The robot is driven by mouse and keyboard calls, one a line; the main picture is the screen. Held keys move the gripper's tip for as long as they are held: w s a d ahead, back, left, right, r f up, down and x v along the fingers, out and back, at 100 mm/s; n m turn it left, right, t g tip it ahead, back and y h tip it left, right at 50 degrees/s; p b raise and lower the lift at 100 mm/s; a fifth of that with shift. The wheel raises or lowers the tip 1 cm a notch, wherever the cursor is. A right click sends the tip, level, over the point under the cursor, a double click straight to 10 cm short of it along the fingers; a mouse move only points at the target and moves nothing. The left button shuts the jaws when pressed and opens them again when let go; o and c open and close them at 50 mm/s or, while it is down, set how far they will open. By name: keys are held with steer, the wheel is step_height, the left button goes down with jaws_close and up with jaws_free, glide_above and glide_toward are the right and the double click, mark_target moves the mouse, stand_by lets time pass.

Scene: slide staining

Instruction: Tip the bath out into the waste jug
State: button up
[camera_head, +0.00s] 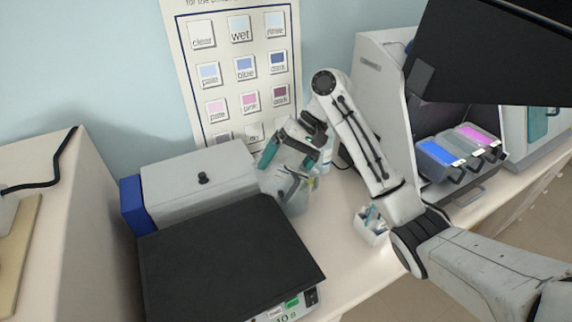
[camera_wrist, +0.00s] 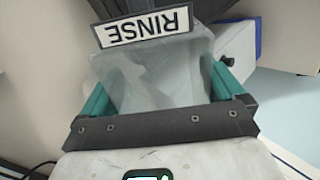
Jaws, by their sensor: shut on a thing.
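My gripper (camera_wrist: 163,92) is shut on a clear, greyish bath (camera_wrist: 165,72), one teal finger on each side. The bath has a white label plate reading RINSE (camera_wrist: 143,27), which appears upside down in the wrist view. In the head view my gripper (camera_head: 287,150) is over the bench, behind the black-topped device. A pale, see-through vessel (camera_head: 292,194), apparently the waste jug, stands just below the gripper. The bath looks tilted above it. I cannot tell whether liquid is in the bath or running out, and the jug's mouth is partly hidden.
A black-topped device (camera_head: 225,262) fills the near bench. A grey box with a blue end (camera_head: 190,182) stands left of the jug. A small white bin (camera_head: 370,228) is to the right. Blue (camera_head: 440,152) and pink (camera_head: 478,138) baths sit in the open machine.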

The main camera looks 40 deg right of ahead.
steer(key=h, duration=0.2)
steer(key=f+g+h, duration=0.1)
steer(key=h, duration=0.1)
steer(key=shift+d+f, duration=0.1)
steer(key=shift+f+g+h, duration=0.25)
steer(key=shift+f+h, duration=0.05)
steer(key=shift+h, duration=0.45)
steer(key=shift+f+g+h, duration=0.25)
steer(key=shift+f+h, duration=0.05)
steer(key=shift+h, duration=0.45)
steer(key=shift+s, duration=0.1)
